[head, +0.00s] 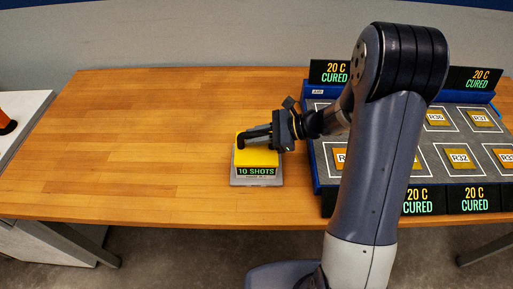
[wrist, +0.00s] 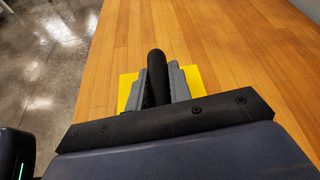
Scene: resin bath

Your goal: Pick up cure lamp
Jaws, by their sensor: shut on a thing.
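My gripper (head: 262,135) is above a yellow block (head: 257,158) on the wooden table. Its two grey fingers (wrist: 160,85) are shut on a dark rounded handle (wrist: 156,66), which I take to be the cure lamp. The handle lies between the fingers in the wrist view and sticks out past their tips. The yellow block shows behind it on both sides. The block sits on a grey base with a "10 SHOTS" display (head: 256,171). The lower part of the lamp is hidden by my gripper, and I cannot tell whether it touches the block.
A blue-edged tray (head: 316,178) with a grey bed holds several orange tiles such as R32 (head: 457,158). Signs reading "20 C CURED" (head: 472,199) line it. My arm covers part of it. The table's left side (head: 130,140) is clear.

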